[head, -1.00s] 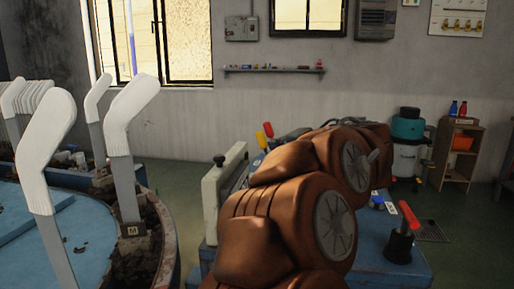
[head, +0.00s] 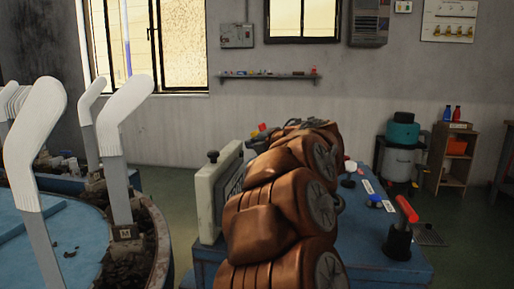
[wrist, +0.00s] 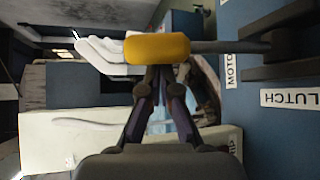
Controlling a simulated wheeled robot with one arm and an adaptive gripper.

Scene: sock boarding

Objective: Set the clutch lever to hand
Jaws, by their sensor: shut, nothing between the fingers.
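A lever with a yellow grip (wrist: 158,48) lies across the upper middle of the wrist view. Its dark rod runs right to a dark bracket (wrist: 270,50) on the blue housing. A white label reading "CLUTCH", partly cut off (wrist: 291,98), is beside that bracket, so I take this as the clutch lever. My gripper (wrist: 160,73) is shut and empty, its fingertips at the lower edge of the yellow grip; I cannot tell whether they touch it. In the head view my arm hides the lever and most of the gripper.
A blue machine bench (head: 365,240) carries a red-handled lever (head: 407,210) on a black base, a blue knob (head: 375,200) and white labels. A cream panel (head: 208,200) stands left of my arm. White sock-covered forms (head: 125,110) stand around a round blue table (head: 75,235) at left.

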